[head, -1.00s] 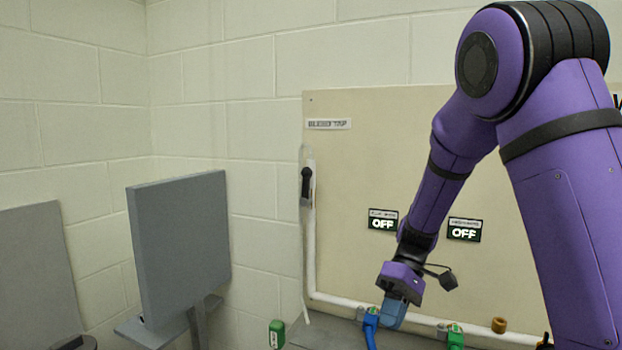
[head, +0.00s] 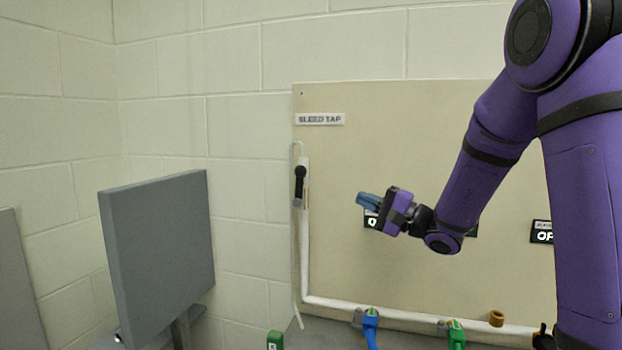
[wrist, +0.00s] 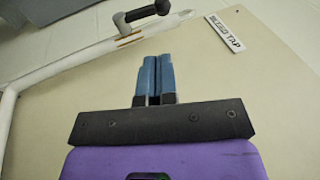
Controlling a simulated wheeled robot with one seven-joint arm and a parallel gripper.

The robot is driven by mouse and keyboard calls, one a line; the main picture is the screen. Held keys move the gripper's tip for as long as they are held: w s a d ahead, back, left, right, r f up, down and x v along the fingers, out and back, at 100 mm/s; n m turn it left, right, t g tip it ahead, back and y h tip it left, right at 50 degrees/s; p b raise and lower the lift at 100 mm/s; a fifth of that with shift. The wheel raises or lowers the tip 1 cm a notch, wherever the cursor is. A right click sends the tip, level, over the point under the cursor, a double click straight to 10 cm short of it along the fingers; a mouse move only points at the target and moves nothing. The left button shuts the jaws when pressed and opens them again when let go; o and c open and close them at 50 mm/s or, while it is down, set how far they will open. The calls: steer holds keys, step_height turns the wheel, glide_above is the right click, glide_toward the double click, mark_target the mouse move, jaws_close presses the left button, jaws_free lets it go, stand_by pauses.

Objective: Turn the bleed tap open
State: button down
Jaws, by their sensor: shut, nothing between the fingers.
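The bleed tap has a black lever handle (head: 300,182) on the white pipe at the left edge of the beige panel, below the BLEED TAP label (head: 320,119). In the head view the handle stands roughly upright. In the wrist view the black handle (wrist: 148,11) is at the top, beyond my fingertips, and the label (wrist: 226,32) is to the right. My gripper (head: 362,199) has blue fingers pointing left toward the tap, well to its right and apart from it. The wrist view shows the fingers (wrist: 155,62) together with nothing between them.
The white pipe (head: 400,314) runs down and along the panel's bottom, with blue (head: 370,324) and green (head: 456,332) valve handles. A grey board (head: 160,255) stands at left. My gripper partly covers a dark sign on the panel. The panel between gripper and tap is clear.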

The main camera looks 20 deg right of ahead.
mark_target(306, 171)
steer(key=x, duration=1.4)
steer(key=shift+w+d, duration=0.15)
steer(key=shift+d, duration=0.1)
steer(key=shift+r, duration=0.15)
steer(key=shift+w+a+r, duration=0.3)
steer(key=shift+a, duration=0.2)
steer(key=shift+a+r, duration=0.1)
steer(key=shift+r, duration=0.1)
